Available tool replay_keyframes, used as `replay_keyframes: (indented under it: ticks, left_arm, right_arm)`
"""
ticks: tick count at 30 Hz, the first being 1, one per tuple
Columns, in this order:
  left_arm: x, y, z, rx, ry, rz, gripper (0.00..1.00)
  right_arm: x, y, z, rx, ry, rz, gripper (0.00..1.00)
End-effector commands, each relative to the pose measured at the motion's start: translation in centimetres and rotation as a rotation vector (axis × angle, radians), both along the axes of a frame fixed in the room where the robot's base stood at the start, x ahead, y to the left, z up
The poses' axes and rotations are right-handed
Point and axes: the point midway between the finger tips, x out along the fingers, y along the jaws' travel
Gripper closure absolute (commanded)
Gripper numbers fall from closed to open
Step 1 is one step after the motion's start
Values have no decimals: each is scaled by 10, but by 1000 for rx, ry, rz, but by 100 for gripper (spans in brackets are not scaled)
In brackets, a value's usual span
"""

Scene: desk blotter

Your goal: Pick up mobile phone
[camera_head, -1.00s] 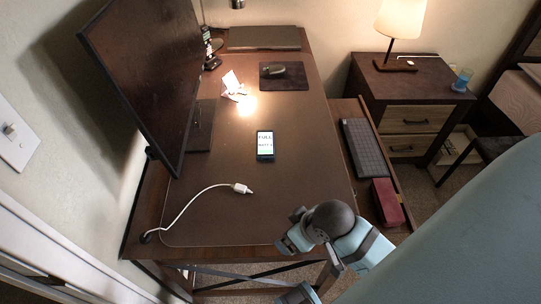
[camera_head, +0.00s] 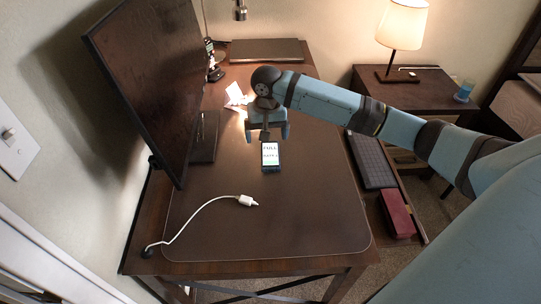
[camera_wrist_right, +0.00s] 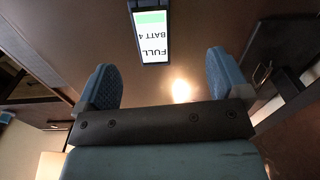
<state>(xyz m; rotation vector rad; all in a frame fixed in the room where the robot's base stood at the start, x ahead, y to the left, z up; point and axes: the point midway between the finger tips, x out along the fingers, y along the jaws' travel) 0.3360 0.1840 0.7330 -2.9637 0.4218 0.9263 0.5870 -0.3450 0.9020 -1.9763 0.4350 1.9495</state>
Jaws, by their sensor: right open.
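The mobile phone (camera_head: 270,158) lies flat on the dark desk blotter (camera_head: 310,215), its lit screen facing up with "FULL" and battery text. My right gripper (camera_head: 268,134) is open and empty above the desk, just behind the phone's far end in the head view. In the right wrist view the phone (camera_wrist_right: 153,36) is at the top centre, beyond the open fingers (camera_wrist_right: 162,75) and between their lines. The fingers do not touch it. My left gripper is not in view.
A monitor (camera_head: 150,90) stands along the left. A white charging cable (camera_head: 200,209) lies left of the phone. A closed laptop (camera_head: 265,50) is at the back. A keyboard (camera_head: 371,160) and a red box (camera_head: 397,214) are on the right.

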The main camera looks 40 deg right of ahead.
Motion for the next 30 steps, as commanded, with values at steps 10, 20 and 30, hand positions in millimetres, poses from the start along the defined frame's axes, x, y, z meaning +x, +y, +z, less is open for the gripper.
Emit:
replay_keyframes:
  ticks: [10,20,30]
  left_arm:
    - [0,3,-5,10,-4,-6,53]
    - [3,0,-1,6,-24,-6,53]
    - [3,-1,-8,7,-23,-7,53]
  right_arm:
    - [18,-31,-1,-13,23,-126,6]
    - [18,-30,-56,-13,19,-122,6]
    - [23,-31,-83,-14,19,-122,6]
